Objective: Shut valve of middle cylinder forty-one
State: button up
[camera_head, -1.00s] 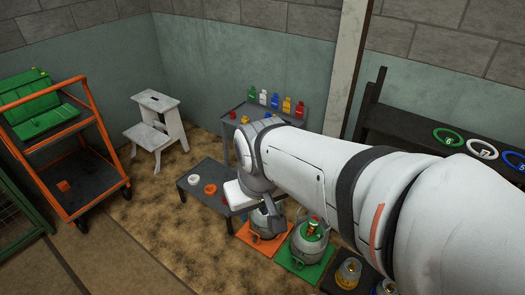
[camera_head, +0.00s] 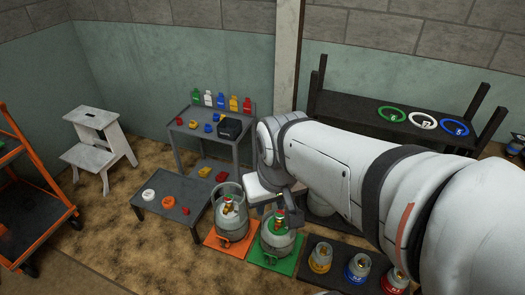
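A grey cylinder with a green collar (camera_head: 278,232) stands on a green mat (camera_head: 273,261), with a red and brass valve on top. A grey cylinder (camera_head: 230,212) with a red and brass valve stands on an orange mat (camera_head: 229,246) to its left. A third grey cylinder (camera_head: 321,205) shows only partly under my arm to the right. The number forty-one is not readable on any of them. My gripper (camera_head: 275,203) points down close to the top of the green-collared cylinder. Its fingers are small and dark; whether they touch the valve or are open is unclear.
Small yellow (camera_head: 320,258), blue (camera_head: 358,268) and red (camera_head: 395,280) cylinders stand on a black mat at front right. A low table (camera_head: 172,212) and a taller table (camera_head: 205,130) stand behind. A dark rack (camera_head: 350,104) holds rings.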

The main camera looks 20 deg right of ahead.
aim_at(279, 215)
jog(key=z, duration=0.6)
jog(key=k, duration=1.15)
jog(key=z, duration=0.4)
jog(key=i, duration=1.5)
jog(key=u, duration=0.65)
jog(key=k, duration=0.8)
jog(key=u, duration=0.15)
jog(key=i, duration=0.9)
jog(key=z, duration=0.1)
